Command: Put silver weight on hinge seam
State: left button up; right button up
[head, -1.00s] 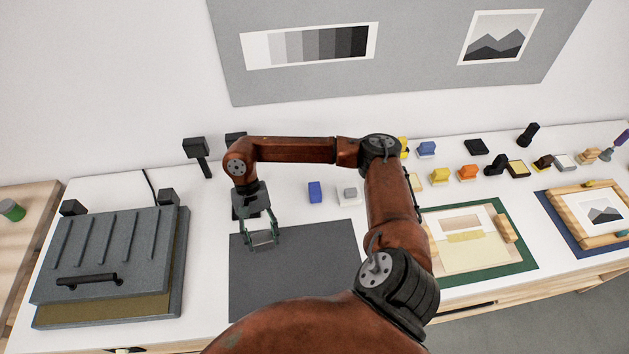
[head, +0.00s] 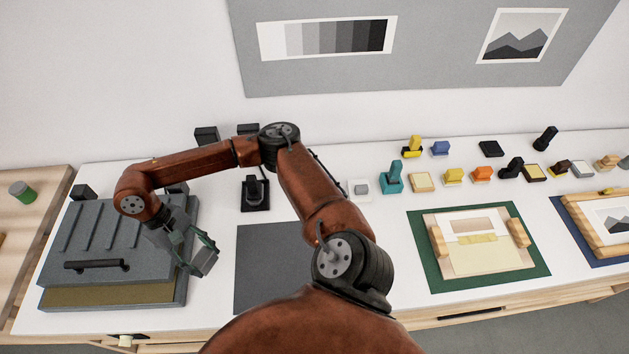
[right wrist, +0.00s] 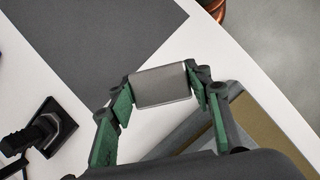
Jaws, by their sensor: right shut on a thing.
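My right gripper (head: 198,258) is shut on the silver weight (right wrist: 163,87), a small grey metallic block held between both green-padded fingers in the right wrist view. In the head view the weight (head: 206,263) hangs from the fingers by the right edge of the grey press (head: 95,240), which has a ribbed lid and a black front handle. Some of the press shows in the lower right of the wrist view. I cannot make out a hinge seam; my arm covers part of the press's back right. My left gripper is not in view.
A dark grey mat (head: 270,275) lies bare to the right of the press. A black stand (head: 255,193) is behind it. Several small coloured blocks stand at the back right, behind a green mat (head: 430,270) with a framed sheet. A green-lidded jar (head: 22,192) stands far left.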

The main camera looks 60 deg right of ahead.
aim_at(478, 240)
jog(key=u, duration=0.05)
jog(key=k, duration=2)
jog(key=z, duration=1.55)
jog(key=i, duration=1)
